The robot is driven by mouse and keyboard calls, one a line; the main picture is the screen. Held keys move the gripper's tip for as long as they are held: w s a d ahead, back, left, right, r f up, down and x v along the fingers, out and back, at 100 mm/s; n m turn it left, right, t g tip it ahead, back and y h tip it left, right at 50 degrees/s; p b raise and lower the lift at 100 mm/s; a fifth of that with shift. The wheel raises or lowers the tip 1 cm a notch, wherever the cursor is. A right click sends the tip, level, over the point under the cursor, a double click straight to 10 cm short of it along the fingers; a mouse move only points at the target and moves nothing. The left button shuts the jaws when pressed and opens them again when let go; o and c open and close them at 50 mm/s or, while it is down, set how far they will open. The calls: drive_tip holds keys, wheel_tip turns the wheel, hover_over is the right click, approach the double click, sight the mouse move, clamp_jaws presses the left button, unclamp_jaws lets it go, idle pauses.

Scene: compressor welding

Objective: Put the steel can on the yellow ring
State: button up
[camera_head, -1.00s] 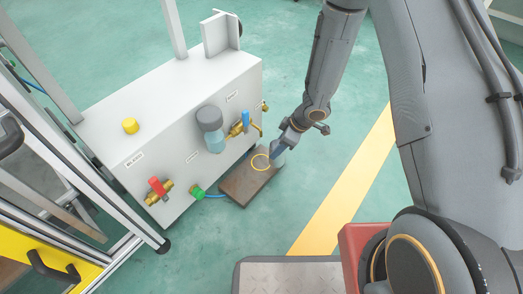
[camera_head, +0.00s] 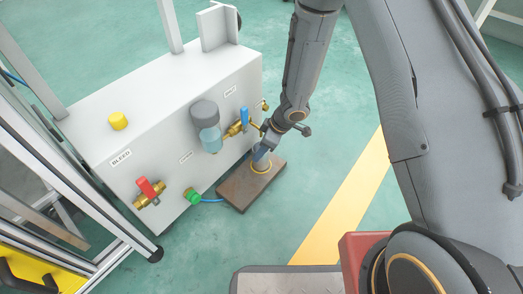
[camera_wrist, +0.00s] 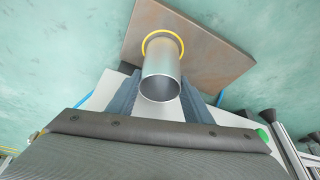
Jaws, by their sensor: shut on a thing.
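The steel can (camera_wrist: 161,73) is a shiny open-topped cylinder between my gripper's two fingers in the wrist view. My gripper (camera_head: 260,155) is shut on it. The yellow ring (camera_wrist: 179,42) lies on a brown plate (camera_wrist: 215,57), and the can's far end overlaps the ring in the wrist view. In the head view the can (camera_head: 261,163) is at the yellow ring (camera_head: 267,170) on the plate (camera_head: 238,190), partly hidden by my gripper. I cannot tell whether its base touches the plate.
A grey cabinet with valves (camera_head: 120,130) stands just left of the plate. A blue filter bowl (camera_head: 210,138), brass fittings and a blue-handled valve (camera_head: 244,118) stick out close to my gripper. A blue hose (camera_head: 212,200) runs to the plate. The floor right of the plate is clear.

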drive_tip(key=o, duration=1.4)
